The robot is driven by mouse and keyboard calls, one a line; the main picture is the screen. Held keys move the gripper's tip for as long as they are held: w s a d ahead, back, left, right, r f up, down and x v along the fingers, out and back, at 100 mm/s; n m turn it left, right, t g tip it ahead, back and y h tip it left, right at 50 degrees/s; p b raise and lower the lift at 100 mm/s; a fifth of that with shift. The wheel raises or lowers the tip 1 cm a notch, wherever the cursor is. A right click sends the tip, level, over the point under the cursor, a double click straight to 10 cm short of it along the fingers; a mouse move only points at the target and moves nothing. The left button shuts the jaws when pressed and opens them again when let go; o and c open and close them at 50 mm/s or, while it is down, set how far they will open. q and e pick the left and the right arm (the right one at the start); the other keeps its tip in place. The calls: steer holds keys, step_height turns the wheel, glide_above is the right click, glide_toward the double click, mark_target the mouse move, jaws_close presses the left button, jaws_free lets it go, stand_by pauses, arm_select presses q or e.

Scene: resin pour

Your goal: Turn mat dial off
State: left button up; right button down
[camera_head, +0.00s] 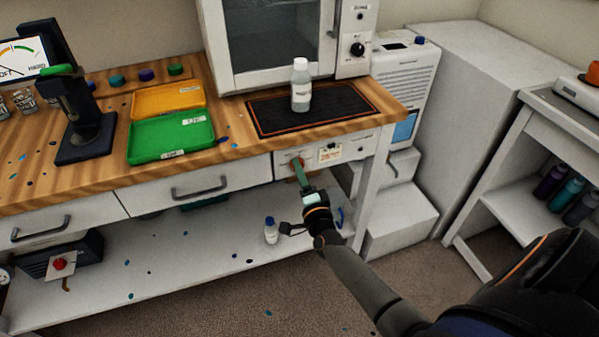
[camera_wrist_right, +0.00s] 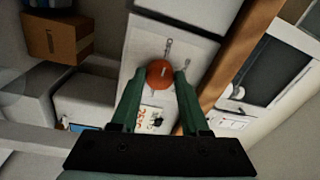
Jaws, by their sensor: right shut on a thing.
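The mat dial is a round red-orange knob (camera_wrist_right: 160,73) on the white panel, seen between the green fingers in the right wrist view. My right gripper (camera_head: 299,170) reaches the panel under the bench top and is shut on the dial, which its fingers mostly hide in the head view. The black mat (camera_head: 345,99) with an orange border lies on the bench above the panel. A clear bottle (camera_head: 300,88) with a white cap stands upright on the mat. My left gripper is not in view.
A label (camera_head: 329,153) is beside the dial. A white drawer with a grey handle (camera_head: 199,190) is to the left. A small bottle (camera_head: 271,231) stands on the lower shelf near my right wrist. Green (camera_head: 150,152) and orange (camera_head: 144,103) trays lie on the bench.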

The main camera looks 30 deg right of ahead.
steer(key=shift+c, duration=2)
jaws_free()
arm_select(q)
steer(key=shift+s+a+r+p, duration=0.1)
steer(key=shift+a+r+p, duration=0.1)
steer(key=shift+p, duration=0.15)
arm_select(e)
steer(key=v, duration=1.2)
steer(key=shift+s, duration=0.25)
arm_select(q)
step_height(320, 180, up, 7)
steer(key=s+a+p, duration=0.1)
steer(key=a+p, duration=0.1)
steer(key=p, duration=0.7)
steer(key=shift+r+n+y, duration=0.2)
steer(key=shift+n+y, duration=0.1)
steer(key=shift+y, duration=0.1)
arm_select(e)
steer(key=s+a+f+n+g+y, duration=0.1)
steer(key=s+a+n+g+y, duration=0.2)
steer(key=s+a+n, duration=0.4)
steer(key=s+a+f+n+g+y, duration=0.2)
steer(key=s+a+n+g+y, duration=0.2)
steer(key=n, duration=1)
steer(key=s+a+g, duration=0.1)
steer(key=s+a, duration=0.2)
steer(key=s, duration=0.1)
steer(key=shift+f+g, duration=0.25)
steer(key=shift+g, duration=0.15)
